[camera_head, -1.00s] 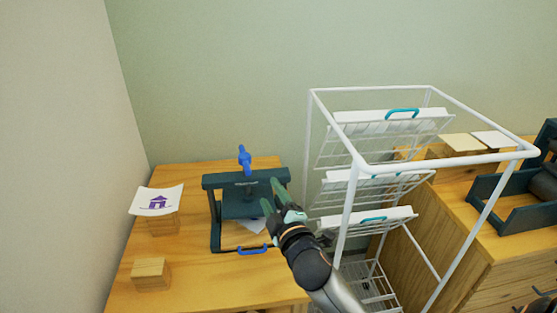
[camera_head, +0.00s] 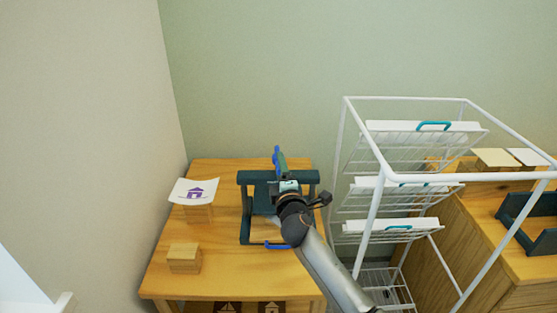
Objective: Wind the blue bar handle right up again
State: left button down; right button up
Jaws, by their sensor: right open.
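The dark teal press (camera_head: 245,205) stands on the wooden table. Its blue bar handle (camera_head: 276,155) sticks up above the top crossbar, partly hidden by my right gripper. My right gripper (camera_head: 281,164) is open, with a green finger right beside the handle in the picture. I cannot tell whether it touches the handle or has a finger on each side. My wrist and forearm cover the middle of the press. A second blue handle (camera_head: 276,245) shows low at the press front. My left gripper is out of view.
A print with a purple house (camera_head: 187,192) lies on a wooden block at the table's left. Another wooden block (camera_head: 184,257) sits nearer. A white wire rack (camera_head: 368,225) with tilted shelves stands close to the right of my arm.

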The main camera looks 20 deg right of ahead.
jog(key=shift+w+d+b, duration=0.2)
jog(key=shift+w, duration=0.95)
jog(key=shift+w+d+b, duration=0.15)
jog(key=shift+w, duration=1)
jog(key=shift+c, duration=0.3)
grip_shut()
